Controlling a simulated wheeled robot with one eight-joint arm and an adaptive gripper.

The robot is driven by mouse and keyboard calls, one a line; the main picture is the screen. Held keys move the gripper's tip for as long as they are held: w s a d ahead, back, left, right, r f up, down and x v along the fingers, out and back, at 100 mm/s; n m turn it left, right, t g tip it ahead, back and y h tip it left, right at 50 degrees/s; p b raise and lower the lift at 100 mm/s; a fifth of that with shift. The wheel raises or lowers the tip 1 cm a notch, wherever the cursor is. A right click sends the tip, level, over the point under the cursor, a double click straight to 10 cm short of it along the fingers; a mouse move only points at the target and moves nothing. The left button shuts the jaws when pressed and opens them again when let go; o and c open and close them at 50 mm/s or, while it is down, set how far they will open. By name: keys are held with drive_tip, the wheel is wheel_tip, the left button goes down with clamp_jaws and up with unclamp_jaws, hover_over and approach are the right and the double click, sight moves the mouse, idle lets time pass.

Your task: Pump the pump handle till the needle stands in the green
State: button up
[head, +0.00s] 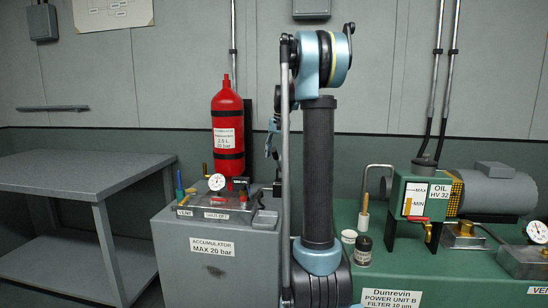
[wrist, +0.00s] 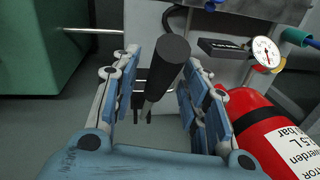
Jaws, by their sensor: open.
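The pump handle (wrist: 168,62), a black cylindrical grip on a thin metal rod, stands between the fingers in the wrist view. My gripper (wrist: 160,66) is open around it, with a finger on each side; a gap shows on both sides. In the head view my own arm hides the handle and most of the gripper. The pressure gauge (head: 217,182) has a round white face and stands on the accumulator block; it also shows in the wrist view (wrist: 266,52). Its needle and green band are too small to read surely.
A red accumulator bottle (head: 228,130) stands behind the gauge on the grey cabinet (head: 200,262). The green power unit (head: 400,275) with an oil tank and second gauge (head: 537,231) is at right. The grey bench (head: 75,178) is bare.

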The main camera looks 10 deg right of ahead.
drive_tip(key=shift+f, duration=0.4)
clamp_jaws()
drive_tip(key=shift+f, duration=0.1)
